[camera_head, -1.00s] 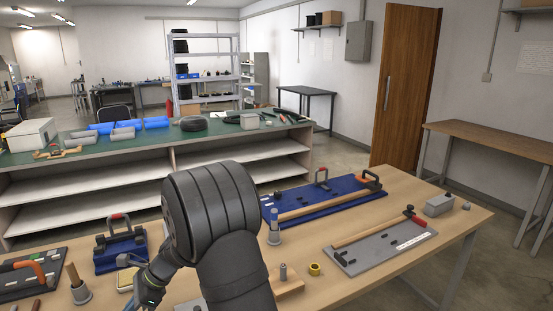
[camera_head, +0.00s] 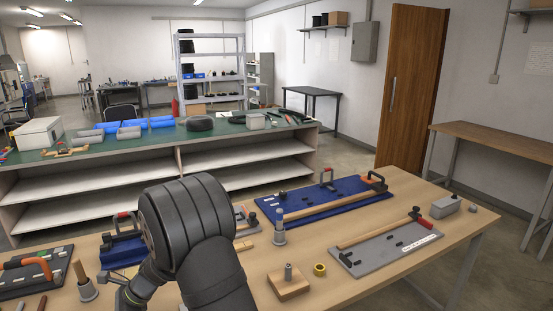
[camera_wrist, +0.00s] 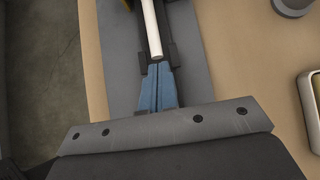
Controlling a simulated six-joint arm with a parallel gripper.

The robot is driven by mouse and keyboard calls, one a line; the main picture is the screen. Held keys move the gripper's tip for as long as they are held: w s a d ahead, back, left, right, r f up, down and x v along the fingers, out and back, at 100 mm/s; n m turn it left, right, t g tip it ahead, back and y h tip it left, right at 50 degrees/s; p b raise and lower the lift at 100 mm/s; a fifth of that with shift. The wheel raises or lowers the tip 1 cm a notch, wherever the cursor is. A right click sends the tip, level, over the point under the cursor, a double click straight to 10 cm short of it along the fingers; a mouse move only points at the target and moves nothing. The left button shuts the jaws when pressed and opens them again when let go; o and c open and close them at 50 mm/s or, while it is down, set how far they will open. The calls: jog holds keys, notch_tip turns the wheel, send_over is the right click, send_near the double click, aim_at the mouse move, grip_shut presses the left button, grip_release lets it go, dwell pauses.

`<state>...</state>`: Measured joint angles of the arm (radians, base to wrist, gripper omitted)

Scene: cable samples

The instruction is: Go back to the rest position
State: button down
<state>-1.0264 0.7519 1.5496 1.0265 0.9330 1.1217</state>
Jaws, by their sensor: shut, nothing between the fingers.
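My gripper (camera_wrist: 159,70) shows in the wrist view as two blue fingers closed together with a thin seam between them. Just past the fingertips is the end of a pale rod (camera_wrist: 152,28), lying between dark holders on a grey plate (camera_wrist: 121,72). The fingers are empty; whether they touch the rod or holder I cannot tell. In the head view my dark arm rises from the bottom centre and bends down to the left. Only part of the wrist end shows low at the left, and the fingertips are not clear there.
On the wooden table, a blue board (camera_head: 347,207) and a grey board (camera_head: 376,254) with clamps and cables lie right of my arm. A wooden block with a post (camera_head: 288,287) and a yellow ring (camera_head: 319,269) are nearer. Several fixtures stand at left.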

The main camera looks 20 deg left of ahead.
jog(key=w+d, duration=0.6)
jog(key=shift+w+d, duration=0.3)
jog(key=v, duration=1)
jog(key=s+a+r+n+t+h, duration=0.2)
jog(key=s+r+n, duration=0.1)
jog(key=s+n, duration=0.3)
jog(key=s+a+r+n+t+h, duration=0.2)
jog(key=s+r+n+t+h, duration=0.1)
jog(key=s+n, duration=0.3)
jog(key=shift+s+r+t, duration=0.3)
jog(key=shift+s, duration=0.75)
jog(key=c, duration=2.2)
grip_release()
